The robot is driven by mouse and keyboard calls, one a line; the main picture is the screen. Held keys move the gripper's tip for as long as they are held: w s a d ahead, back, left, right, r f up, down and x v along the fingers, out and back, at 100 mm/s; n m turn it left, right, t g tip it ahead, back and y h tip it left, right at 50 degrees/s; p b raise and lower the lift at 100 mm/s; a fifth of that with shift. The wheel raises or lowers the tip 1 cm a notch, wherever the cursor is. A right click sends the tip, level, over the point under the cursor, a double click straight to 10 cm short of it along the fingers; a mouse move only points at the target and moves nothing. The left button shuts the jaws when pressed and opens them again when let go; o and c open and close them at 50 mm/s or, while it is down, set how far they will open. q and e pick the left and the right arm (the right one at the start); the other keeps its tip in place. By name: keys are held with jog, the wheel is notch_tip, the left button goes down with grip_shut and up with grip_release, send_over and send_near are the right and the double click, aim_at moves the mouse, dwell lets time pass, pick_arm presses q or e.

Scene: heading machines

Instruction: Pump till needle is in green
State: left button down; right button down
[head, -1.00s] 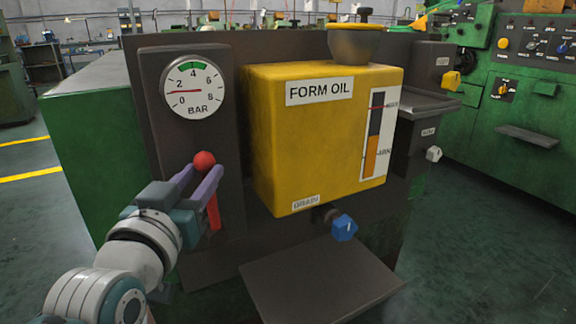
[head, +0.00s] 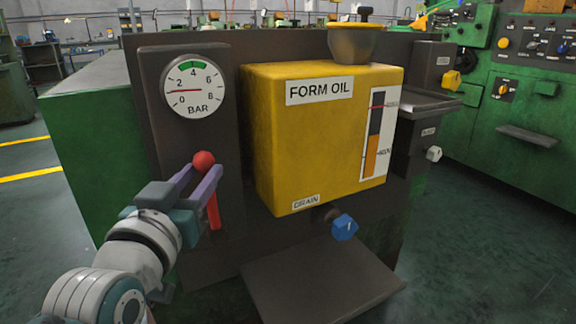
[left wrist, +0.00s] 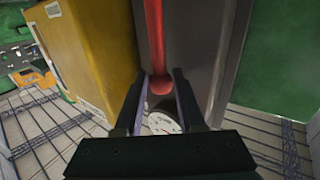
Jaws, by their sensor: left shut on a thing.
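The pressure gauge (head: 194,81) sits at the top of the dark panel, with a white dial marked BAR and a green band around 4. Its needle points left, a little under the 2, outside the green. Below it is the red pump lever (head: 213,212) with a red ball knob (head: 204,160). My left gripper (head: 202,174) is shut on the knob end of the lever. In the left wrist view the red knob (left wrist: 161,84) lies between the two fingers, and the gauge (left wrist: 163,122) shows partly behind them. My right gripper is not in view.
Right of the panel is a yellow FORM OIL tank (head: 320,140) with a level strip and a blue drain knob (head: 344,228). A dark tray (head: 320,280) juts out below. Yellow knobs (head: 452,80) and green machines (head: 530,110) stand at the right.

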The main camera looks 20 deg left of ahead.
pick_arm(q)
jog(key=s+a+f+n+t+y+b, duration=0.3)
jog(key=s+a+f+n+y+b, duration=0.3)
jog(key=n+b, duration=0.7)
jog(key=shift+s+a+f+y+b, duration=0.3)
jog(key=shift+s+f+y+b, duration=0.1)
jog(key=shift+s+f+b, duration=0.35)
jog(key=shift+s+r, duration=0.1)
jog(key=shift+r, duration=0.05)
jog(key=c, duration=0.9)
grip_release()
jog(key=shift+o, duration=0.7)
jog(key=shift+a, duration=0.1)
